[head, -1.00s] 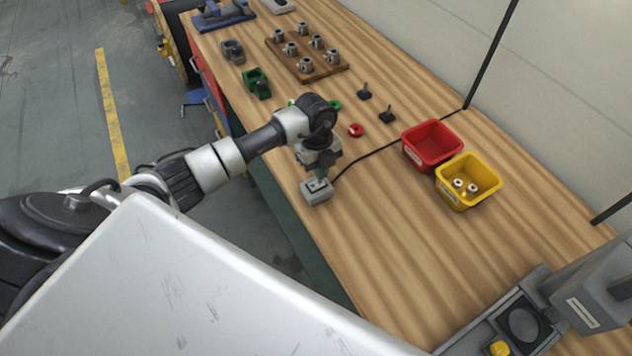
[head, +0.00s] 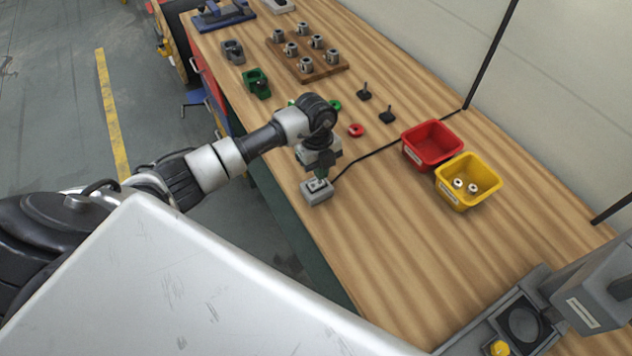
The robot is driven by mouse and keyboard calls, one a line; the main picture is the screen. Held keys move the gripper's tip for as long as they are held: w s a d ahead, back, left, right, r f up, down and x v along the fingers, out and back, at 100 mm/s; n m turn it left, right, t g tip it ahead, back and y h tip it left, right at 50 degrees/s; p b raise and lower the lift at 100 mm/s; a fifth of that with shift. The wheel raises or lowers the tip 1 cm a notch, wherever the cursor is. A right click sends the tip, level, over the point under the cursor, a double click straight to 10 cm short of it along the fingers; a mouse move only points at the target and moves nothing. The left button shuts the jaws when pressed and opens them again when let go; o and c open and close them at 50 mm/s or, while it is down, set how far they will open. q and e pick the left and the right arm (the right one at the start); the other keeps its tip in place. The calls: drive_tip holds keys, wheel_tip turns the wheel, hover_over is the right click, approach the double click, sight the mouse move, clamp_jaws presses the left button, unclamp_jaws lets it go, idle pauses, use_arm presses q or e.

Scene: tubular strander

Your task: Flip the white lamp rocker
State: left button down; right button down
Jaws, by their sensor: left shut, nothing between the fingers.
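A small grey switch box (head: 317,192) sits near the front edge of the wooden bench, with a black cable running from it to the back. The white rocker (head: 318,185) on its top shows only in part and is too small to read its tilt. My left gripper (head: 320,177) is shut and empty, pointing down at the box's top. Its tips are at or just above the rocker; I cannot tell whether they touch. My right gripper is not in view.
A red bin (head: 432,145) and a yellow bin (head: 468,182) with small parts stand to the right. A wooden board (head: 307,57) with several metal parts lies at the back. A red ring (head: 356,130) lies behind the gripper.

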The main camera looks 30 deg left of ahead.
use_arm(q)
drive_tip(key=shift+f+b, duration=0.85)
drive_tip(key=shift+f, duration=0.35)
idle(0.7)
drive_tip(key=shift+r, duration=0.1)
wheel_tip(320, 180, up, 7)
drive_tip(key=p, duration=0.6)
idle(0.6)
